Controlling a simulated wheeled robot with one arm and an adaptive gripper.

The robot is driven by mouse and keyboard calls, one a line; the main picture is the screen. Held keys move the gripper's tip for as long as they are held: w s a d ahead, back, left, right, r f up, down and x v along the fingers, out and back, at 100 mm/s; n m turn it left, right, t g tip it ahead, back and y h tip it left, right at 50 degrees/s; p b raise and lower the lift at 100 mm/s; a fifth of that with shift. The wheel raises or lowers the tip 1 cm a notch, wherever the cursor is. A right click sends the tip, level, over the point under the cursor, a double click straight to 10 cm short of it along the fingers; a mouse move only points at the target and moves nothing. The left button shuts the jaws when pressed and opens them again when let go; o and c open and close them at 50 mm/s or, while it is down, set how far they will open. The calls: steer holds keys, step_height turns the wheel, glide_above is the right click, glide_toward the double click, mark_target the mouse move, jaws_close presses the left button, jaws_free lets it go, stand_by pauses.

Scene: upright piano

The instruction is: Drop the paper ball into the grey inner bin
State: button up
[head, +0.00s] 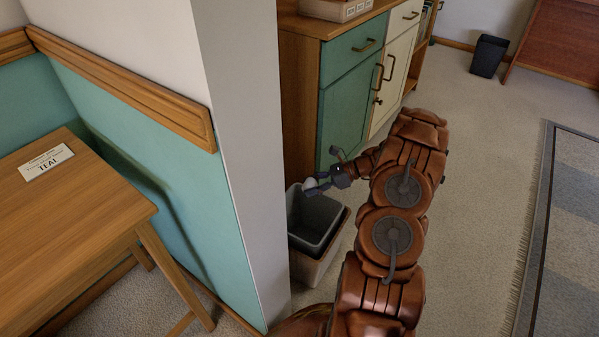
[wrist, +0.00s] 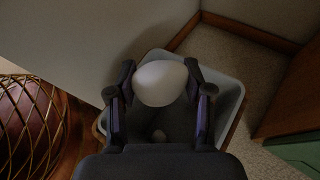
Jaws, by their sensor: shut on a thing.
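The white paper ball (head: 311,184) is held between the two fingers of my gripper (head: 324,180). In the wrist view the ball (wrist: 160,82) sits between the fingertips of my gripper (wrist: 160,92), which is shut on it. The grey inner bin (head: 313,222) is open at the top and sits inside a tan outer bin (head: 309,266) on the floor. My gripper and the ball are above the grey bin's opening. In the wrist view the bin's rim (wrist: 231,102) shows around and below the fingers.
A white wall end (head: 238,150) stands close left of the bins. A teal and cream cabinet (head: 345,105) is behind them. A dark bin (head: 488,56) stands far back.

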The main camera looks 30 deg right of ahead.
steer(key=shift+d+f, duration=0.15)
steer(key=shift+f, duration=0.2)
steer(key=shift+f+b, duration=1.9)
steer(key=shift+f, duration=0.8)
steer(key=o, duration=0.8)
steer(key=v, duration=1.1)
steer(key=shift+s+d+r, duration=0.2)
steer(key=shift+d+r, duration=0.05)
